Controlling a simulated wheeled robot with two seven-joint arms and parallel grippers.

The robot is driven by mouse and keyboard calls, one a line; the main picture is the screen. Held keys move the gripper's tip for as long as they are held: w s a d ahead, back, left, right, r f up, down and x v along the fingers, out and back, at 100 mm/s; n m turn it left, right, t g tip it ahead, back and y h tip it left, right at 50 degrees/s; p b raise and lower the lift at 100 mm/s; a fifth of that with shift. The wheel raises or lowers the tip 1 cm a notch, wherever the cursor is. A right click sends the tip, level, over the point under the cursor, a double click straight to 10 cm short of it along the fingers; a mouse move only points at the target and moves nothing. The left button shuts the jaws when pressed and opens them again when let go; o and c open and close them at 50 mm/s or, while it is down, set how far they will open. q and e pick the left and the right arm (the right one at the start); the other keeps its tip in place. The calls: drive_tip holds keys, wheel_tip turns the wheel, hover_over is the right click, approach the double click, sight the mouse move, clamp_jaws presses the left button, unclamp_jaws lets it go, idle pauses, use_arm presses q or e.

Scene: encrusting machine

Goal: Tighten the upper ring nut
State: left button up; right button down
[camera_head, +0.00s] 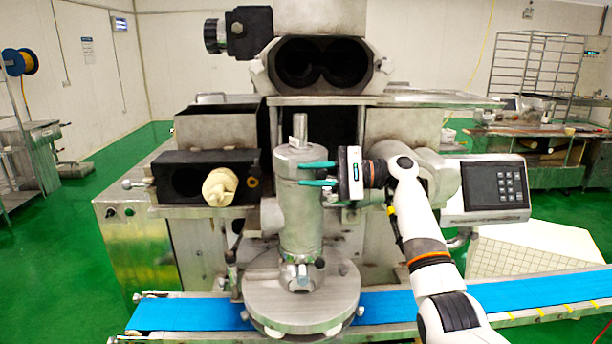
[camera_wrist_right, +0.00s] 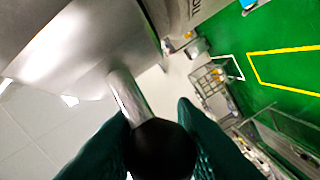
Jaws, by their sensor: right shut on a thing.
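The upright metal cylinder (camera_head: 300,215) stands at the front centre of the machine. Its wider upper part, which looks like the upper ring nut (camera_head: 290,165), is at the height of my right gripper (camera_head: 318,174). In the right wrist view, a metal rod (camera_wrist_right: 128,98) sticks out of a shiny round metal body (camera_wrist_right: 80,50) and ends in a black ball knob (camera_wrist_right: 160,150). My right gripper's teal fingers lie on both sides of this knob and are shut on it. My left gripper is not in view.
A round metal disc (camera_head: 300,300) sits below the cylinder, over the blue conveyor belt (camera_head: 530,293). A control panel (camera_head: 495,186) is to the right of my right arm. A dark box with a pale roll (camera_head: 220,186) is to the left of the cylinder.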

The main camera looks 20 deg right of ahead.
drive_tip(key=shift+f, duration=0.1)
drive_tip(key=c, duration=1.2)
unclamp_jaws()
drive_tip(key=shift+w, duration=0.1)
drive_tip(key=b+v, duration=0.4)
drive_tip(key=v, duration=0.8)
